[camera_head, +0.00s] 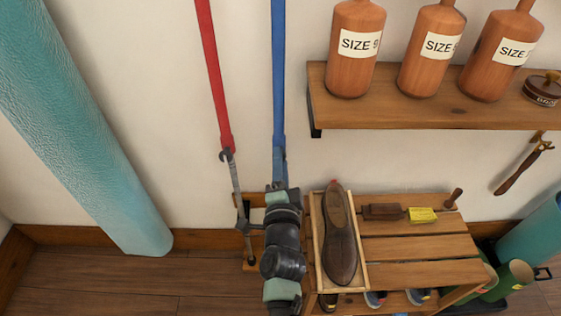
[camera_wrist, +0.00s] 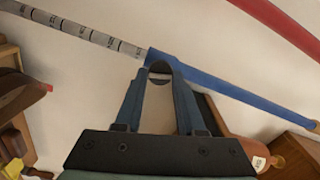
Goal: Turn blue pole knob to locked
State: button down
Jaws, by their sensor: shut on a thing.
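The blue pole (camera_head: 278,80) runs down the wall in the head view, and its lower part is hidden behind my arm. In the wrist view, the blue pole (camera_wrist: 235,90) crosses on a slant. Its blue tube ends at the upper middle, where a grey section with dark markings (camera_wrist: 85,32) comes out. In the head view, my fingertips are largely hidden.
The red pole (camera_head: 213,75) stands close to the left, its thin lower part near my arm. A slatted bench (camera_head: 420,247) with a shoe (camera_head: 338,235) is close to the right. A shelf with wooden bottles (camera_head: 430,106) is above. A teal roll (camera_head: 85,130) leans at left.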

jog(key=shift+m, duration=1.6)
jog(key=c, duration=0.5)
grip_release()
jog(key=s, duration=1.3)
jog(key=shift+p, duration=0.4)
